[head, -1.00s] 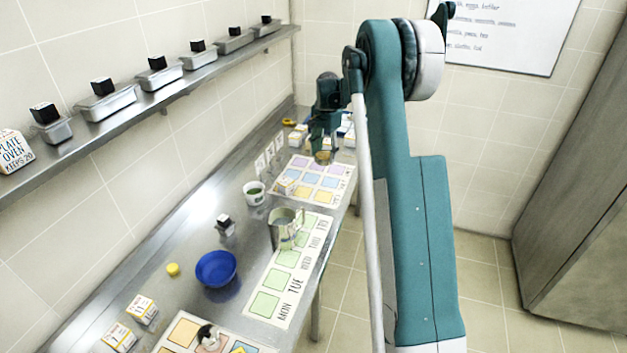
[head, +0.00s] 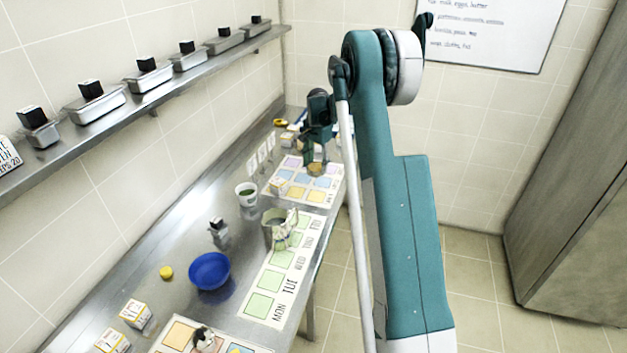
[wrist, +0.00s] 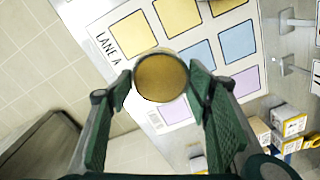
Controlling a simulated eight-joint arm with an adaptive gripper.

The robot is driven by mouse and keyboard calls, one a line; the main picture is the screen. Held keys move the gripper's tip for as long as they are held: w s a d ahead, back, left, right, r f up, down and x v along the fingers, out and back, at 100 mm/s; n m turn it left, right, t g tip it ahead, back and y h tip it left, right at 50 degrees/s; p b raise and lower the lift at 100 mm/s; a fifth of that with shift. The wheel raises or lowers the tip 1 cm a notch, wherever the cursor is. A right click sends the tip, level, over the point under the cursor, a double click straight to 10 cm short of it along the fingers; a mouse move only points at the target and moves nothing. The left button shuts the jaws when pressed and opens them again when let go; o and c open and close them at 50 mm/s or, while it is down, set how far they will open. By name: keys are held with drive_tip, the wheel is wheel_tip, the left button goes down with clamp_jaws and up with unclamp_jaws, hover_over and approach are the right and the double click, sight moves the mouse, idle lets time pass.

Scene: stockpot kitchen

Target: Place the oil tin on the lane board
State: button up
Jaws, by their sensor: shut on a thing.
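The oil tin, a small round can with a gold-brown top (wrist: 161,78), is between the fingers of my gripper (wrist: 161,84) in the wrist view. My gripper is shut on it. In the head view my gripper (head: 318,152) holds the tin (head: 317,168) at the far end of the counter, over or at the back part of the lane board (head: 290,197). The lane board is white with purple, blue and orange squares; its "LANE A" edge shows in the wrist view (wrist: 107,48). Whether the tin touches the board cannot be told.
A small carton (head: 279,187) stands on the lane board's left side. White cards (head: 262,152) and a green-filled cup (head: 247,194) stand left of it. A metal pitcher (head: 276,230) is on the weekday board (head: 278,305). A blue bowl (head: 209,271) is nearer. Cartons (wrist: 288,121) stand beyond.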

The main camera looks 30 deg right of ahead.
sight(316, 166)
drive_tip(key=shift+f, duration=2.1)
drive_tip(key=shift+f, duration=0.1)
drive_tip(key=shift+f, duration=1.75)
drive_tip(key=shift+f, duration=0.15)
drive_tip(key=o, duration=1)
wheel_tip(316, 166, up, 12)
drive_tip(key=shift+s+r, duration=0.15)
